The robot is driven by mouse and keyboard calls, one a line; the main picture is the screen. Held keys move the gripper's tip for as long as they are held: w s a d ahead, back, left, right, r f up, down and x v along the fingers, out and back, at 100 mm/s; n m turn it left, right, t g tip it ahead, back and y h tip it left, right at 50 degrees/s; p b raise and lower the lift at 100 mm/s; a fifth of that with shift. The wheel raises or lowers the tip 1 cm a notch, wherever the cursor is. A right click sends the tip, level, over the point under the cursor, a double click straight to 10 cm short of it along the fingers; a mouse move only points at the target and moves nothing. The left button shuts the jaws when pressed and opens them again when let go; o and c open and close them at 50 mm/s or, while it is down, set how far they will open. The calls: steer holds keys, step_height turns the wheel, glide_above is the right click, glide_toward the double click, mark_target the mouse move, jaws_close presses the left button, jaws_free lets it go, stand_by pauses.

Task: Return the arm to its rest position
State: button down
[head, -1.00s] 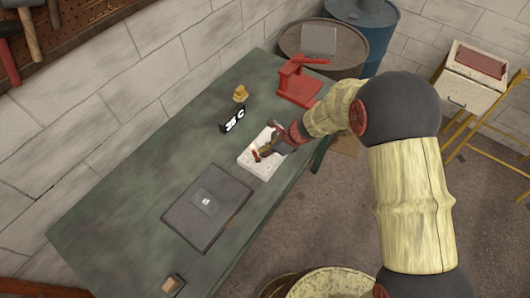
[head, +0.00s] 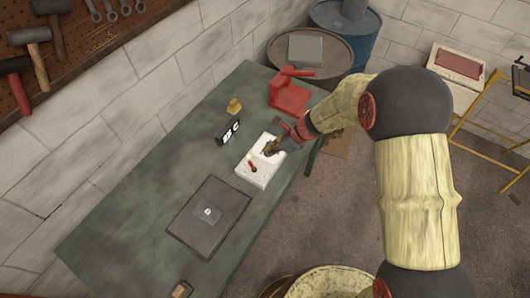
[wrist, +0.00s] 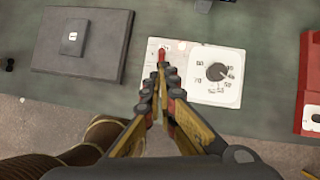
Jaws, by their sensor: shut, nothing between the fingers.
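My gripper (head: 271,149) is shut and empty above the right part of a white control panel (head: 246,178) on the green bench. In the wrist view, my fingertips (wrist: 157,84) point at the panel's left part, just below a small red lever (wrist: 161,57). The lever also shows in the head view (head: 252,166), to the left of the fingers. I cannot tell whether the fingers touch the panel. A dark dial (wrist: 218,71) with numbers around it is on the panel's right part, clear of the fingers. My arm reaches in from the right.
A red metal piece (head: 289,93) sits at the bench's far end. Drums (head: 318,57) stand beyond; the bench's left part (head: 125,215) is bare.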

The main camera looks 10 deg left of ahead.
steer(key=shift+r, duration=0.1)
stand_by(0.6)
steer(key=s+d+r+n+g+h+b, duration=0.25)
steer(key=s+d+n, duration=0.35)
steer(key=s+n, duration=0.55)
steer(key=s+d+r+n+t+h+b, duration=0.2)
steer(key=s+d+b, duration=0.4)
steer(key=d+b, duration=0.3)
steer(key=s+d+r+n+t+h+b, duration=0.2)
steer(key=s+d+r+n+t+b, duration=0.3)
steer(key=d, duration=0.7)
step_height(320, 180, up, 2)
steer(key=s+n+b, duration=0.2)
steer(key=b, duration=0.1)
steer(key=shift+s+b, duration=0.15)
steer(key=shift+b, duration=0.25)
